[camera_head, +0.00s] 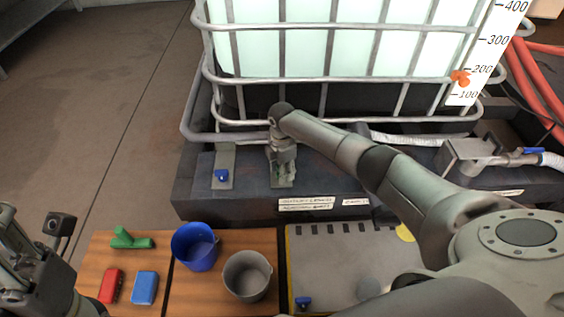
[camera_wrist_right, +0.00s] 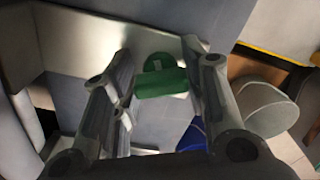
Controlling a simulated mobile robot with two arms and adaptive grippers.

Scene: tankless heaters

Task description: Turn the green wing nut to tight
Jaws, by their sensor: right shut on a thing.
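The green wing nut (camera_wrist_right: 162,80) sits on a metal bracket plate (camera_wrist_right: 85,38), between the two fingers of my right gripper (camera_wrist_right: 160,95) in the right wrist view. My right gripper (camera_head: 283,168) points down at the bracket in the head view and is shut on the nut; only a sliver of green shows below it. Exact finger contact is hard to see. My left arm's end (camera_head: 35,255) is at the lower left of the head view, away from the bracket, and its fingertips cannot be made out.
A blue wing nut (camera_head: 221,175) sits on a neighbouring bracket to the left. A caged tank (camera_head: 325,82) rises behind. In front, a wooden top (camera_head: 215,290) holds a blue cup (camera_head: 196,247), a grey cup (camera_head: 247,276), a green T-shaped piece (camera_head: 130,240), and red and blue blocks.

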